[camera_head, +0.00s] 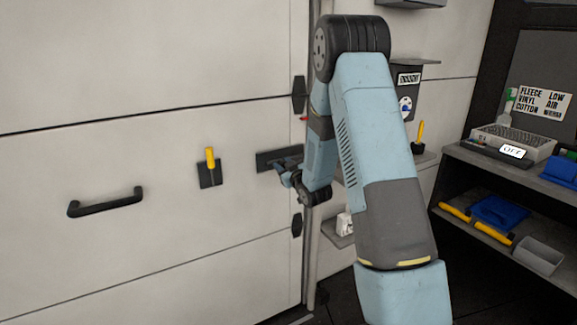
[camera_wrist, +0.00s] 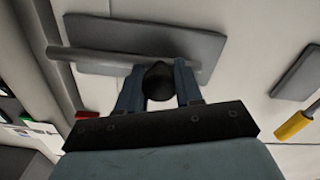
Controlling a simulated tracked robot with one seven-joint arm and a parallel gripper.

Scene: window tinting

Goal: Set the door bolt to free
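The door bolt is a grey bar (camera_wrist: 95,57) lying along a dark grey plate (camera_wrist: 145,37) on the pale door. A round black knob (camera_wrist: 158,80) sticks out from the bar. My gripper (camera_wrist: 160,75) has one finger on each side of the knob, and the knob fills the gap between them. In the head view the bolt plate (camera_head: 268,160) is near the door's right edge. My gripper (camera_head: 285,170) is in front of it and hides part of it. The bolt's tip and any position marks are not clear.
Left of the bolt a yellow-handled tool (camera_head: 210,160) sits at a dark plate (camera_head: 209,176). A black door handle (camera_head: 105,203) is farther left. Right of the door are a grey holder (camera_head: 403,95) and a stocked shelf (camera_head: 500,165). A small red piece (camera_wrist: 87,115) is near the door edge.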

